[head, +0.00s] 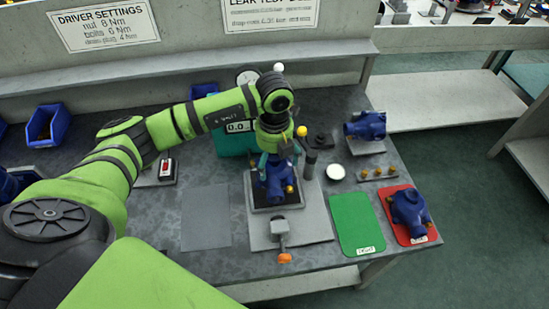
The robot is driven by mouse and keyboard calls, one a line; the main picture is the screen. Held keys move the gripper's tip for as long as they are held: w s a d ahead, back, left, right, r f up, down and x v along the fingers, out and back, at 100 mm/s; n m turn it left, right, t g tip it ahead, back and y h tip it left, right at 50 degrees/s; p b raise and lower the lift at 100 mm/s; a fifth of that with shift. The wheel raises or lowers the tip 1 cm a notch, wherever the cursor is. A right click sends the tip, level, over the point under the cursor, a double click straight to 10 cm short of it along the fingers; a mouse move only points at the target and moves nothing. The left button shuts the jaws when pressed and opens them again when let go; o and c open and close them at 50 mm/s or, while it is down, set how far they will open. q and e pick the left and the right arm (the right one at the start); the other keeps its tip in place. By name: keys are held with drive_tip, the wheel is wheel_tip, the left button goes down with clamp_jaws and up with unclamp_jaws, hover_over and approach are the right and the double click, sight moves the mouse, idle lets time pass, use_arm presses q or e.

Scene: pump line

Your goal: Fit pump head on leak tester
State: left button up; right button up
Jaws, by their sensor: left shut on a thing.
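My left gripper (273,159) points down over the leak tester and is shut on a blue pump head (276,184). The pump head is at the dark square pad of the leak tester (262,205); I cannot tell whether it is fully seated or just above it. Gripper and wrist hide its upper part. In front of it is a grey block clamp (284,222) with an orange-tipped handle. A teal box (230,142) with a numeric display stands behind, partly hidden by my arm. My right gripper is not in view.
A second blue pump (409,210) lies on a red mat, beside an empty green mat (357,225). Another blue pump (367,126) sits at the back right. Brass fittings (378,173) and a white disc (335,173) lie nearby. A grey mat (206,217) at left is bare.

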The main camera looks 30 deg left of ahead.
use_arm(q)
drive_tip(key=shift+f+b, duration=2.15)
drive_tip(key=shift+f, duration=0.5)
idle(0.6)
drive_tip(key=o, duration=1.1)
drive_tip(key=shift+r+p, duration=3.35)
drive_tip(key=shift+r, duration=1.25)
drive_tip(key=shift+f, duration=0.1)
